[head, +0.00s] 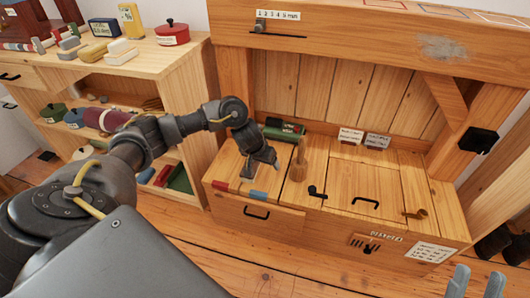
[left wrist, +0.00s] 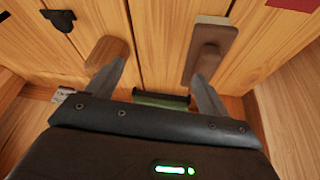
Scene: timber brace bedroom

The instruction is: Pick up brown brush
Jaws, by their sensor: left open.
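My right gripper (head: 476,284) is at the bottom right corner, fingers apart and empty.
An upright wooden peg (head: 299,160) stands right of my left gripper. A dark green object (head: 285,130) lies behind. Red (head: 221,186) and blue (head: 258,195) pieces are at the front edge. A black hook (head: 316,192) is further right. Shelves (head: 178,85) stand at left.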

